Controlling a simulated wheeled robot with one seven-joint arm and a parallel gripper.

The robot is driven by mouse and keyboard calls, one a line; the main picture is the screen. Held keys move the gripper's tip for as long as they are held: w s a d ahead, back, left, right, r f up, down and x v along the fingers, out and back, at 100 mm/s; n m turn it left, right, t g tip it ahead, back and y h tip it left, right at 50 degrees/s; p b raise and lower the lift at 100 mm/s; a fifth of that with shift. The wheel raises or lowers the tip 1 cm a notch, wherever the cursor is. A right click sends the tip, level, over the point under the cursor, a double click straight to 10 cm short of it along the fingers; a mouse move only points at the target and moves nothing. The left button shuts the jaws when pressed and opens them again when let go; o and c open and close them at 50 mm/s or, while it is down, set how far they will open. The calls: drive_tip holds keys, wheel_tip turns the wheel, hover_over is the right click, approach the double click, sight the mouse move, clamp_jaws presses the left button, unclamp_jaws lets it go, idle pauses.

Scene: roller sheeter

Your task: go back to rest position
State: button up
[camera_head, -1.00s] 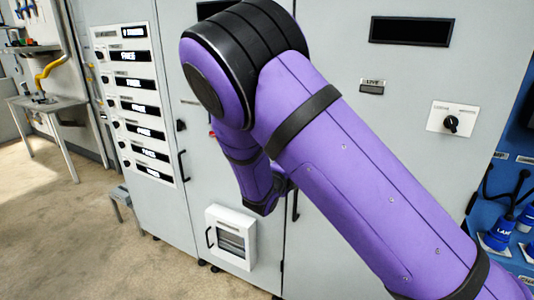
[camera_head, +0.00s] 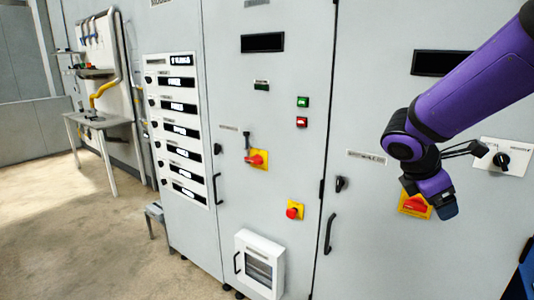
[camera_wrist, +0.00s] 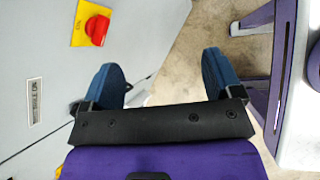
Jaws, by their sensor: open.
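My gripper (camera_head: 447,208) is at the right of the head view, at the end of my purple arm and pointing down. It is in front of the grey cabinet and partly overlaps a red rotary switch on a yellow plate (camera_head: 415,205). In the wrist view my gripper (camera_wrist: 160,78) shows two blue fingers spread wide apart. Nothing is between them but cabinet and floor behind. A red switch on a yellow plate also shows in the wrist view (camera_wrist: 95,28), up and left of the fingers and apart from them.
The grey cabinet front (camera_head: 270,200) fills the middle, with a labelled panel (camera_head: 180,130), a red stop button (camera_head: 293,212), door handles and a white box (camera_head: 259,264) low down. A workbench (camera_head: 98,122) stands far left. Beige floor (camera_head: 100,240) is open at lower left.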

drive_tip(key=s+a+r+m+t+y, duration=0.1)
drive_tip(key=s+a+r+m+y, duration=0.1)
drive_tip(key=s+m, duration=0.6)
drive_tip(key=s+a+r+m+t+y, duration=0.2)
drive_tip(key=s+r+m+y, duration=0.3)
drive_tip(key=s+m, duration=0.4)
drive_tip(key=shift+s+a+r, duration=0.35)
drive_tip(key=shift+s+r, duration=0.1)
drive_tip(key=shift+s, duration=0.4)
drive_tip(key=shift+d, duration=0.15)
